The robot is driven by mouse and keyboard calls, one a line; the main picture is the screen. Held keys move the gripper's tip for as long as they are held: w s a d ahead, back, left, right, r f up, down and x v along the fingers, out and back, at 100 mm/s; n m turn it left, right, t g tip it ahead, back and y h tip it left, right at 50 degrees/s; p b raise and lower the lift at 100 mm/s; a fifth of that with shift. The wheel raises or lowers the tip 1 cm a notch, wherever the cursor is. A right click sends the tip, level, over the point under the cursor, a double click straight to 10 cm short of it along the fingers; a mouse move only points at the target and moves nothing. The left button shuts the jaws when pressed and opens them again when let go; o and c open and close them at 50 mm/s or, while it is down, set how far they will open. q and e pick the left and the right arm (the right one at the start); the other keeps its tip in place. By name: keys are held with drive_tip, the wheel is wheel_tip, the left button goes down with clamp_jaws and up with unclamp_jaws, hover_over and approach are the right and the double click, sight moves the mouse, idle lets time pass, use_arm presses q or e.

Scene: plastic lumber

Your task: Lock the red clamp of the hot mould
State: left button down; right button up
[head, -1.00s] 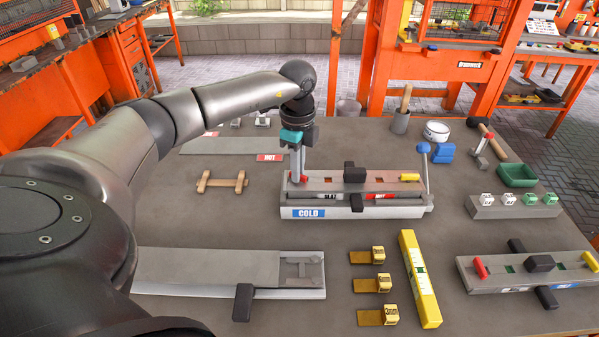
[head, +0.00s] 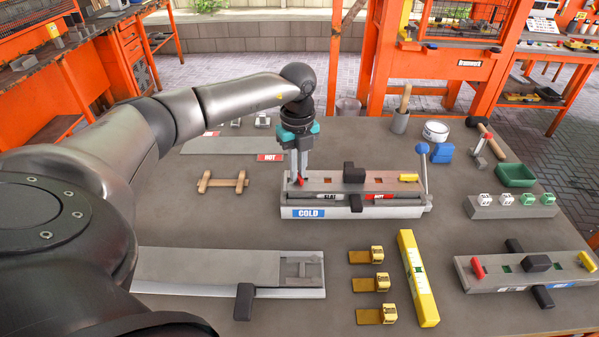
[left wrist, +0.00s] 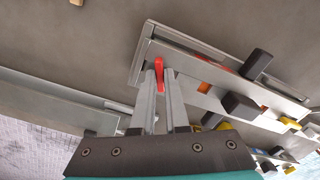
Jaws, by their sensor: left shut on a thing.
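The long grey mould (head: 350,187) in the middle of the table has a red clamp (head: 300,182) at its left end. A red HOT label (head: 380,196) shows on its front, above a blue COLD label (head: 308,213) on the base. My left gripper (head: 297,176) points down at that end, shut on the red clamp. In the left wrist view the red clamp (left wrist: 160,74) sits between the fingertips (left wrist: 160,82). Part of the clamp is hidden by the fingers. My right gripper is not in view.
The mould has a black block (head: 354,173), a yellow clamp (head: 409,178) and a blue-knobbed lever (head: 423,150) on its right. A second mould (head: 505,277) lies front right. A wooden handle piece (head: 222,183) and a yellow bar (head: 418,279) are nearby.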

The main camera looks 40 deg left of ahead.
use_arm(q)
drive_tip(key=shift+m, duration=0.9)
drive_tip(key=m, duration=0.4)
drive_tip(key=c, duration=0.8)
unclamp_jaws()
drive_tip(key=shift+o, duration=0.2)
wheel_tip(320, 180, up, 7)
drive_tip(key=p, duration=0.6)
drive_tip(key=shift+r+p, duration=0.1)
drive_tip(key=shift+p, duration=0.25)
